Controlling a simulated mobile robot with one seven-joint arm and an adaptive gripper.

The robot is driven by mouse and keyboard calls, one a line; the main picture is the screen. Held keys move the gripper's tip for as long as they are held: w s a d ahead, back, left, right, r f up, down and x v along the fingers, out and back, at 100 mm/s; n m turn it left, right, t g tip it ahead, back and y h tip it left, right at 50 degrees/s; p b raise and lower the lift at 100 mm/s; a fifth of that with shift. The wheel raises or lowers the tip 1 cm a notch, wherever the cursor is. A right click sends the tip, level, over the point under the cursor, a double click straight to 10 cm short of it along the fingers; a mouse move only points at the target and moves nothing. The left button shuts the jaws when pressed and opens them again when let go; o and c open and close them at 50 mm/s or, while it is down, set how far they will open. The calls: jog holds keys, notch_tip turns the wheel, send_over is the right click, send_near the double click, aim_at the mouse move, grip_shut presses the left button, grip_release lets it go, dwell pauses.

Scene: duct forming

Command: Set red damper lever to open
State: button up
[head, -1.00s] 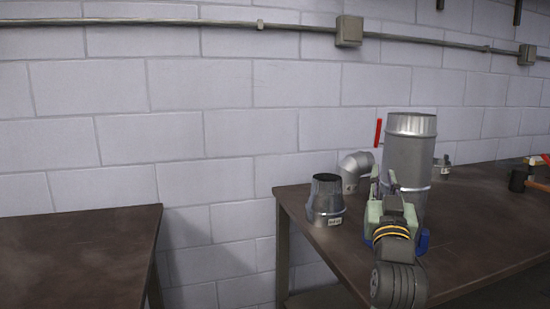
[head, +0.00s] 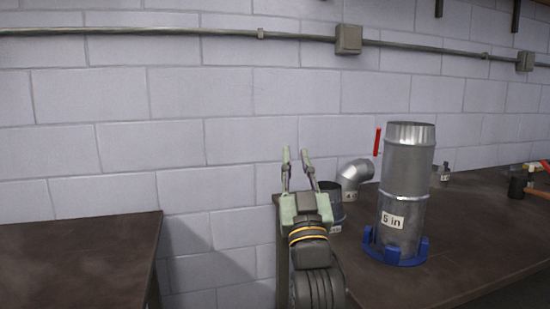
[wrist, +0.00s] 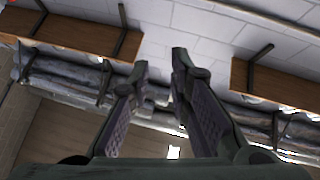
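The red damper lever (head: 377,142) stands upright just left of the upper part of the tall metal duct (head: 408,160) in the head view. In the wrist view the fingers (wrist: 158,60) point up toward wall and shelves; the lever does not clearly show there.
A metal elbow (head: 352,178) and a reducer (head: 330,205), partly hidden by my gripper, stand left of the duct. A hammer (head: 519,184) lies at far right. An empty table (head: 75,260) stands at left, with a gap between the tables.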

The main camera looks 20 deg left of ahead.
jog(key=s+a+y, duration=0.1)
jog(key=s+a+r+n+y, duration=0.1)
jog(key=s+a, duration=0.1)
jog(key=shift+s+a+r, duration=0.1)
jog(key=shift+a+r, duration=0.1)
jog(key=shift+d, duration=0.1)
dwell(0.3)
